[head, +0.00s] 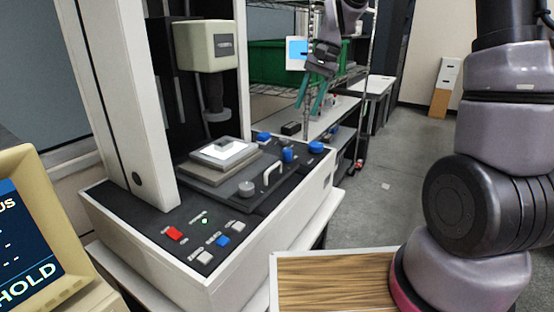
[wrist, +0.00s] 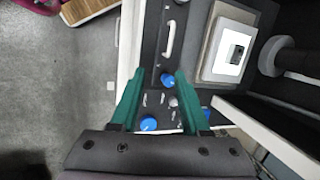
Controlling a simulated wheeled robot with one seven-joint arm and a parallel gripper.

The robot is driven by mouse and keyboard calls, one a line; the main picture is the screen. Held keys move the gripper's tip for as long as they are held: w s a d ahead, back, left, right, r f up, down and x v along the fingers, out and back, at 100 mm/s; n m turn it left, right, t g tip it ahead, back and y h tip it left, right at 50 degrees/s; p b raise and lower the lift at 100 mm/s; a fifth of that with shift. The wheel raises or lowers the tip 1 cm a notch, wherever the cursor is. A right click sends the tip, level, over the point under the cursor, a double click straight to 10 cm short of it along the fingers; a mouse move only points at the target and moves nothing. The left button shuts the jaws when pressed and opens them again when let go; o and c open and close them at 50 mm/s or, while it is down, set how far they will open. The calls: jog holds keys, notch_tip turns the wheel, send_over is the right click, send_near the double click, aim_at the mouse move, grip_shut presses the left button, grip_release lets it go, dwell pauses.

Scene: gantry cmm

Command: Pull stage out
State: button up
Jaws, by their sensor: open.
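The stage (head: 212,167) is a dark slide in the measuring machine's bed, with a stacked grey plate and a bright square on top. Its white arched handle (head: 272,173) stands at the front edge. The wrist view also shows the handle (wrist: 170,38) at upper middle and the stage plate (wrist: 208,60) to its right. My gripper (head: 309,108) has two teal fingers, open and empty, hanging above and beyond the handle in the head view. In the wrist view my gripper (wrist: 159,72) is spread above the dark bed, with the handle apart, ahead of the tips.
Blue knobs (head: 316,147) sit on the bed by the handle. Red and blue buttons (head: 174,233) are on the front panel. A wood-topped table (head: 335,280) is at lower middle. The floor to the right is open.

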jog(key=g, duration=0.2)
send_near(275, 165)
jog(key=shift+m+y, duration=0.3)
jog(key=shift+m, duration=0.1)
jog(key=x, duration=0.7)
jog(key=shift+f, duration=0.45)
jog(key=shift+c, duration=0.3)
grip_shut()
jog(key=shift+d, duration=0.1)
